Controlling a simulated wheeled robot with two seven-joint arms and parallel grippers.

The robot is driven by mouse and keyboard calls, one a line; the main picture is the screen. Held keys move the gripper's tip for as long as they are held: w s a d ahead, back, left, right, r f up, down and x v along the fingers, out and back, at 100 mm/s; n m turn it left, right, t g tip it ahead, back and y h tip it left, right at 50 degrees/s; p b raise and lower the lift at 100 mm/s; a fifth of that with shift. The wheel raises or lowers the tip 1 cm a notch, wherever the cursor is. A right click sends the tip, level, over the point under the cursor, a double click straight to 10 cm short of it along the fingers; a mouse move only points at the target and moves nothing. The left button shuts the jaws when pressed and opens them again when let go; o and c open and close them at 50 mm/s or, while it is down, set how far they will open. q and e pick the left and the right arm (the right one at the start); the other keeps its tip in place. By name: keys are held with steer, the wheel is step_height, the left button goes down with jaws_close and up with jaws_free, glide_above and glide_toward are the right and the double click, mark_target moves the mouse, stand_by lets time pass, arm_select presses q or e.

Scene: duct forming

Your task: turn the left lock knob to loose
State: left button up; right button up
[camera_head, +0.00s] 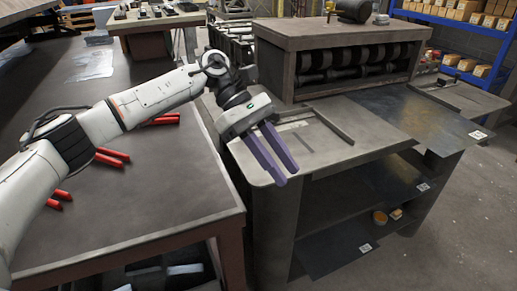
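My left gripper (287,175) reaches in from the left and hangs over the left front of the machine's grey worktop (345,152). Its two purple fingers point down and to the right, with a narrow gap between them and nothing held. The forming machine (345,38) has a wooden-looking housing with rows of dark rollers behind the worktop. I cannot make out the left lock knob; it may be too small or hidden behind my arm or gripper. My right gripper is not in view.
A dark table (140,205) with several red-handled tools (112,155) stands at left under my arm. A metal sheet (405,112) lies on the worktop's right. A guide bar (334,125) lies near the rollers. Blue shelving (480,25) stands at back right.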

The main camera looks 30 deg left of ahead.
arm_select(q)
steer(key=shift+n+h, duration=0.5)
steer(key=shift+h, duration=0.3)
steer(key=shift+s+d+f, duration=0.15)
steer(key=shift+d+f, duration=0.05)
steer(key=shift+d, duration=0.5)
steer(key=shift+s+d+f, duration=0.1)
steer(key=shift+d+f, duration=0.05)
steer(key=shift+d, duration=0.55)
steer(key=shift+s+d+f, duration=0.15)
steer(key=shift+d+f, duration=0.05)
steer(key=shift+d, duration=0.5)
